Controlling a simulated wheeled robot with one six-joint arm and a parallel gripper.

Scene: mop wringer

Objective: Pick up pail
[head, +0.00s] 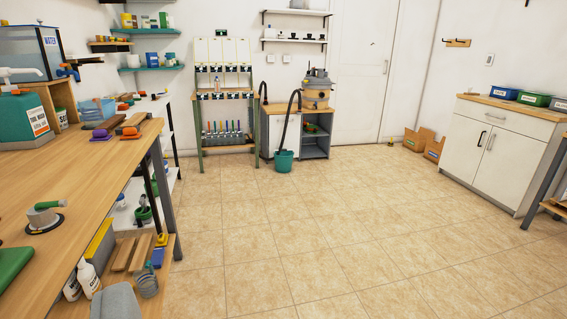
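A teal pail (284,161) stands upright on the tiled floor at the far side of the room, in front of a small wood-topped cabinet. A long dark curved handle or hose (287,120) rises from it. A smaller grey pail-like container (148,281) stands on the low shelf under the workbench at the lower left; I cannot tell exactly what it is. My gripper does not show clearly in this view, and nothing is seen touching the teal pail.
A wooden workbench (75,205) fills the left side. A cabinet (295,128) with a grey and tan machine (317,90) stands behind the teal pail. A white cabinet (500,148) is at the right. The tiled floor (320,230) between is clear.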

